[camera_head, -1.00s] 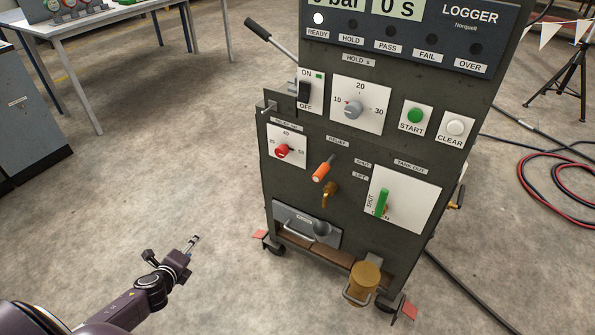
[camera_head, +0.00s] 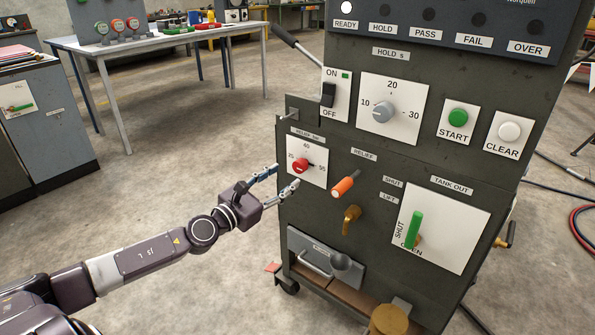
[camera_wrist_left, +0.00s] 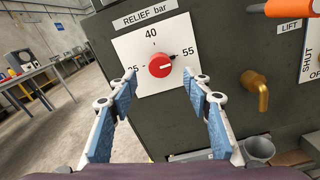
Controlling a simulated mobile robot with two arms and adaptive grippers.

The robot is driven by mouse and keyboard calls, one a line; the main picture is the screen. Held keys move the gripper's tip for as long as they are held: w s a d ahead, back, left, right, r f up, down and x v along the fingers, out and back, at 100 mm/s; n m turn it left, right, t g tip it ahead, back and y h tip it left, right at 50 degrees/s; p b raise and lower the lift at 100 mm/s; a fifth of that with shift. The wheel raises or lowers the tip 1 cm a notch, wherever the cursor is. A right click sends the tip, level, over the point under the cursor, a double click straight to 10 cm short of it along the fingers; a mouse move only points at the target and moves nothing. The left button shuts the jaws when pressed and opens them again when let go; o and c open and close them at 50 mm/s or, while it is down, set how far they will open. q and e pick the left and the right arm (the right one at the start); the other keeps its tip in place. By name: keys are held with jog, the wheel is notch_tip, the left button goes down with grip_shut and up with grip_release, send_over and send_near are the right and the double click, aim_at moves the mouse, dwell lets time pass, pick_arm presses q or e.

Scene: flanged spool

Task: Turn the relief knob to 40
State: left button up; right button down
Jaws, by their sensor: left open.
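The relief knob (camera_head: 301,166) is a red round knob on a white plate marked 25, 40 and 55. In the left wrist view, the knob (camera_wrist_left: 160,64) shows a white mark pointing right, roughly toward 55; 40 is at the top. My left gripper (camera_head: 283,177) is open and empty, just in front of and to the left of the plate in the head view. In the wrist view its two blue-padded fingers (camera_wrist_left: 161,80) stand apart below and to either side of the knob, not visibly touching it. My right gripper is not in view.
An orange-handled relief lever (camera_head: 345,184) and a brass spout (camera_head: 351,218) stick out right of the knob. A green tank-out handle (camera_head: 414,229) and a HOLD dial (camera_head: 382,111) are on the same cabinet. A white table (camera_head: 150,42) stands behind left.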

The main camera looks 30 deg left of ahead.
aim_at(297, 168)
pick_arm(q)
jog(key=w, duration=0.4)
jog(key=shift+w+d, duration=0.15)
jog(key=shift+w, duration=0.9)
jog(key=shift+w+d, duration=0.1)
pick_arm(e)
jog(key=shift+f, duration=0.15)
pick_arm(q)
jog(key=shift+p, duration=0.3)
jog(key=c, duration=1.1)
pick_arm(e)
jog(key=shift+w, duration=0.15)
